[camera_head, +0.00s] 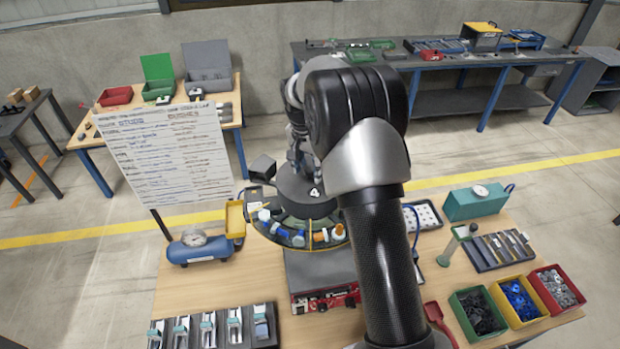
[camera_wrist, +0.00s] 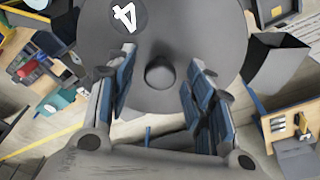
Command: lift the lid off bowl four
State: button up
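The dark grey round lid (camera_head: 292,186) bears a white 4 and sits over the round bowl (camera_head: 272,238) on the wooden table. In the head view my gripper (camera_head: 300,155) is over the lid, partly hidden by my arm.
A dark box-shaped chute (camera_head: 262,168) stands close left of the lid; it also shows in the wrist view (camera_wrist: 278,62). A white sign (camera_head: 168,150) and a blue tank with a gauge (camera_head: 197,249) stand left. Bins of parts (camera_head: 518,300) and a teal box (camera_head: 478,203) stand right.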

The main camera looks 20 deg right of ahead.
grip_shut()
dwell(0.4)
jog(key=shift+w+r, duration=0.1)
jog(key=shift+r, duration=0.1)
